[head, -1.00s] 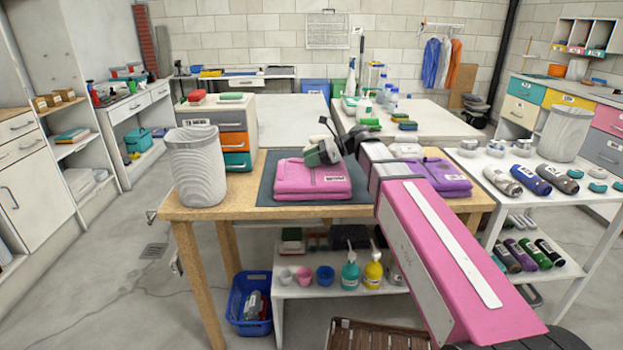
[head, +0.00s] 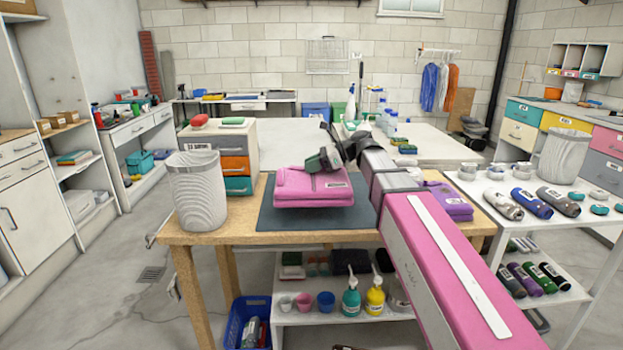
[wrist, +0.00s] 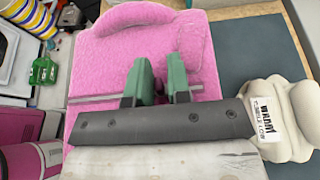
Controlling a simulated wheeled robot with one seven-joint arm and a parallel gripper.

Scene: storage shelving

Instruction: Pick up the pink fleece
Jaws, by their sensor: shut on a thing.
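The pink fleece (head: 312,188) is folded into a flat bundle in the head view. It hangs a little above the dark mat (head: 290,217) on the wooden table. My gripper (head: 322,160) is at the fleece's upper side, shut on it. In the wrist view the fleece (wrist: 130,55) fills much of the upper middle, and the green fingertips (wrist: 160,80) of my gripper press into it. The part of the fleece between the fingers is hidden.
A grey ribbed bin (head: 196,190) stands left on the table, by a small drawer unit (head: 236,163). A purple folded garment (head: 447,200) lies to the right, partly behind my arm. A white cart (head: 540,215) with bottles stands at the right.

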